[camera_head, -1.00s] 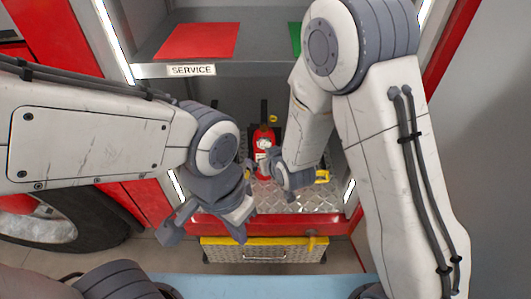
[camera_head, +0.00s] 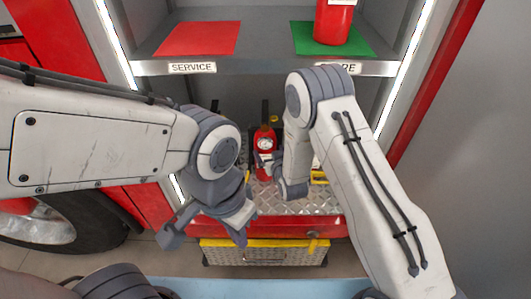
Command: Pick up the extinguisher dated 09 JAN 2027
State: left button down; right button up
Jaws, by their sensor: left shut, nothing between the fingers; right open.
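A red extinguisher (camera_head: 265,141) stands upright in the lower compartment, with a pale label too small to read. My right gripper (camera_head: 272,168) is open at its lower right and partly covers it; I cannot tell whether they touch. Another red extinguisher (camera_head: 334,24) stands on the green mat (camera_head: 306,42) on the upper shelf, its top cut off by the frame and no date readable. My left gripper (camera_head: 238,220) is shut and empty, lower and to the left of the compartment extinguisher.
The upper shelf also bears an empty red mat (camera_head: 198,39) above a SERVICE label (camera_head: 192,68). A second label is partly hidden by my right arm. A yellow-topped case (camera_head: 264,246) lies below the compartment's red sill. Yellow parts show beside my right gripper.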

aim_at(268, 150)
jog(key=shift+x, duration=1.55)
jog(key=c, duration=1.5)
jog(key=shift+w+r, duration=0.25)
jog(key=shift+r, duration=0.1)
grip_shut()
jog(key=shift+a, duration=0.1)
